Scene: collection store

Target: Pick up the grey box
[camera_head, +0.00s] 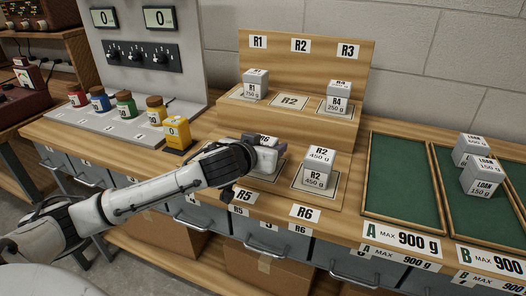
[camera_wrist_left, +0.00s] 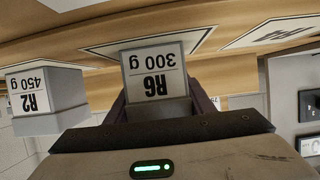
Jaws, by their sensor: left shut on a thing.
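Several grey boxes with white labels stand on a wooden stepped rack. My left gripper (camera_head: 262,148) is shut on the grey box labelled R6, 300 g (camera_wrist_left: 155,72), which sits between its fingers in the left wrist view. In the head view this box (camera_head: 267,160) is at the lower step's R5 place, partly hidden by my gripper. I cannot tell whether it touches its pad. A grey R2 box, 450 g (camera_head: 318,168), stands to its right and also shows in the left wrist view (camera_wrist_left: 44,92). My right gripper is out of view.
On the upper step stand an R1 box (camera_head: 255,84) and an R4 box (camera_head: 339,96), with an empty R2 place (camera_head: 290,101) between them. Green trays (camera_head: 398,180) lie to the right; the right one holds LOAN boxes (camera_head: 483,178). Jars and a yellow block (camera_head: 178,133) stand left.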

